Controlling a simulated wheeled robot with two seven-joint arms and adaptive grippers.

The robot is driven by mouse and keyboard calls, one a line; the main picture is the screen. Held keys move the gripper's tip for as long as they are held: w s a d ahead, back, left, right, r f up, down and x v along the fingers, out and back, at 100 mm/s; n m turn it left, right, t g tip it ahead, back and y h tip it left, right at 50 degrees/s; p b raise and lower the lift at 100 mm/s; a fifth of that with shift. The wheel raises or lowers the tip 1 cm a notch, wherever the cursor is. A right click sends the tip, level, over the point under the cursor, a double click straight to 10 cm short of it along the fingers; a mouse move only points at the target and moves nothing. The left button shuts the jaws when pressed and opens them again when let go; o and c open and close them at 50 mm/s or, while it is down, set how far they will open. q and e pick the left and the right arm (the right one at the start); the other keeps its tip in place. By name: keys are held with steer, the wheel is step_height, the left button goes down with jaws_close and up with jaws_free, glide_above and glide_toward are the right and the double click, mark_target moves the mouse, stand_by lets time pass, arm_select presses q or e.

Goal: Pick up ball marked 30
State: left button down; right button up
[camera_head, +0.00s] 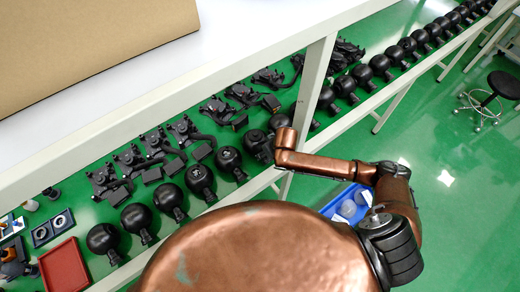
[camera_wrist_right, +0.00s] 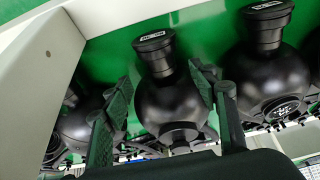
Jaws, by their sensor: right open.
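Black round balls with short necks stand in a row on a green shelf. In the right wrist view one ball (camera_wrist_right: 172,102) is in the middle, its neck cap carrying a small white label too blurred to read surely. My right gripper (camera_wrist_right: 160,76) is open, with one finger on each side of this ball; whether the fingers touch it I cannot tell. In the head view my copper right arm (camera_head: 325,165) reaches over the row and its fingers are hidden. The ball by its end (camera_head: 257,146) is partly covered. No number is readable there. My left gripper is not in view.
Another ball (camera_wrist_right: 263,75) stands close on the right, and a white post (camera_wrist_right: 45,60) is close on the left. A white upper shelf (camera_head: 235,50) overhangs the row. Black brackets (camera_head: 185,132) lie behind the balls. A blue bin (camera_head: 348,207) stands below the arm.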

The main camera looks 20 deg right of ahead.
steer(key=x, duration=0.5)
steer(key=shift+a+f, duration=0.15)
steer(key=shift+f, duration=0.25)
steer(key=shift+s, duration=0.1)
steer(key=shift+c, duration=0.5)
steer(key=shift+r, duration=0.1)
jaws_close()
